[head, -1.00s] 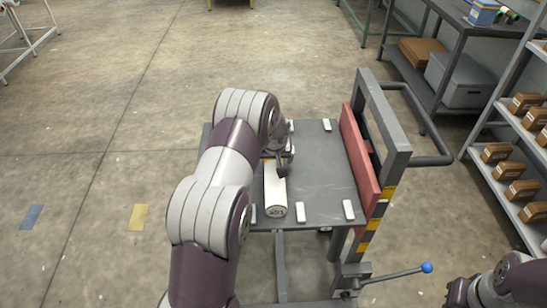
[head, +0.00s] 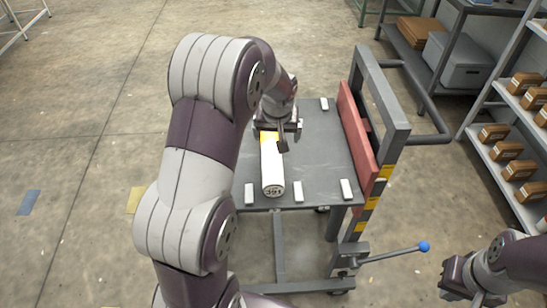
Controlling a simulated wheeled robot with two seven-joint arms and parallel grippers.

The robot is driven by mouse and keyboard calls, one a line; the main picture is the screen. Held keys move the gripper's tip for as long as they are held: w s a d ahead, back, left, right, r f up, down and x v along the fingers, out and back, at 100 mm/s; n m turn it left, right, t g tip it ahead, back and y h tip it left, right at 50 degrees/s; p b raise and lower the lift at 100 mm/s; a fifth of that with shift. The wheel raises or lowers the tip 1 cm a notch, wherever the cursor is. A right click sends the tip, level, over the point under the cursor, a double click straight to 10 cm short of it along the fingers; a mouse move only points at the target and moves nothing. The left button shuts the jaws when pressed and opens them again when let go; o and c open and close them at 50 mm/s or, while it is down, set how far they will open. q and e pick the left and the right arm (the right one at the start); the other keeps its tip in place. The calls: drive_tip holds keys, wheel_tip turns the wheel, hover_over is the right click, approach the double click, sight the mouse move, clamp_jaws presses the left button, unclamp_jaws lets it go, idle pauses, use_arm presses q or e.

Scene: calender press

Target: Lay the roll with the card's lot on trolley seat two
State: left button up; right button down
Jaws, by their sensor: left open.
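A white roll (head: 272,168) with a yellow band near its far end lies lengthwise on the left part of the grey trolley top (head: 318,155). Dark digits, perhaps 391, show on its near end. The roll lies between two of the small white blocks on the near edge, the left block (head: 249,194) and the middle block (head: 298,191). My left gripper (head: 276,141) is open over the far end of the roll and partly hides it. I cannot tell if its fingers touch the roll. My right gripper (head: 449,285) is at the lower right, away from the trolley. No card shows.
A red padded bar (head: 358,135) and grey upright frame close the trolley's right side. A lever with a blue knob (head: 424,246) sticks out at the front right. A shelf of brown boxes (head: 520,168) stands at the right.

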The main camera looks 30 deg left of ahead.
use_arm(q)
drive_tip(key=s+d+m, duration=0.1)
drive_tip(key=s+d, duration=0.2)
drive_tip(key=s, duration=0.3)
drive_tip(key=s+d+m+g+h, duration=0.1)
drive_tip(key=s+d+m, duration=0.1)
drive_tip(key=s+d, duration=0.2)
drive_tip(key=s+d+m+g, duration=0.1)
drive_tip(key=s+d+m, duration=0.1)
drive_tip(key=s, duration=0.8)
drive_tip(key=shift+d+f+h, duration=0.3)
drive_tip(key=shift+d+h, duration=0.1)
drive_tip(key=shift+d, duration=0.5)
drive_tip(key=shift+s, duration=0.2)
